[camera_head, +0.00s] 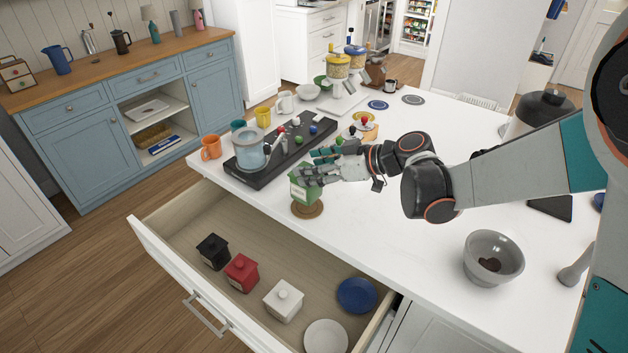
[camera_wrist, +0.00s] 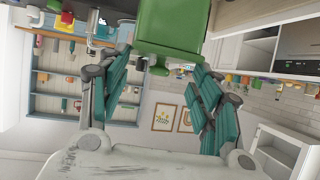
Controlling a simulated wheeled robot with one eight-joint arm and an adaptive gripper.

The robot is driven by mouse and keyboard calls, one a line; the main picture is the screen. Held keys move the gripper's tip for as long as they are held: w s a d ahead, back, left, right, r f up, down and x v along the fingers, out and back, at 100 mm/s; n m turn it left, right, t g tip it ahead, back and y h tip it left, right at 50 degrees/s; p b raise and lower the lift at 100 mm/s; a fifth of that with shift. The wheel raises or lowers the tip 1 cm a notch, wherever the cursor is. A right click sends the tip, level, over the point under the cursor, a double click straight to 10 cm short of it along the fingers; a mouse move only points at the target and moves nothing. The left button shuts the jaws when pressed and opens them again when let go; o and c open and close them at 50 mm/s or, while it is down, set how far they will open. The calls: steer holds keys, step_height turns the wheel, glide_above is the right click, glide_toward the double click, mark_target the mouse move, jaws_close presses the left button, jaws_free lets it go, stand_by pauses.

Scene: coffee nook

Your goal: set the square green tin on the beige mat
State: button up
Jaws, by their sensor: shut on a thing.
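The square green tin (camera_head: 302,190) is upright at the front edge of the white counter. My gripper (camera_head: 314,170) is shut on its upper part. In the wrist view the green tin (camera_wrist: 172,22) shows at the top, between the teal finger pads of my gripper (camera_wrist: 160,62).
An open drawer (camera_head: 190,222) below holds black (camera_head: 212,252), red (camera_head: 241,273) and white (camera_head: 284,301) tins. A black rack (camera_head: 262,178) with a glass pot (camera_head: 250,150) stands left of my gripper. A grey bowl (camera_head: 493,258) is at right. The counter between is clear.

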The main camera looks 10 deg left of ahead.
steer(key=shift+f+b, duration=0.5)
steer(key=shift+f, duration=1.3)
steer(key=shift+f, duration=0.1)
steer(key=o, duration=1.7)
steer(key=shift+o, duration=0.2)
steer(key=p+v, duration=0.3)
steer(key=v, duration=0.9)
steer(key=s+d+r+m+t+h, duration=0.2)
steer(key=s+d+m+h, duration=0.4)
steer(key=s+d, duration=0.4)
steer(key=s+d+r+m+t+h, duration=0.2)
steer(key=s+d+m+h, duration=0.4)
steer(key=d, duration=0.9)
steer(key=s+m, duration=0.3)
steer(key=s, duration=0.1)
steer(key=shift+s, duration=0.35)
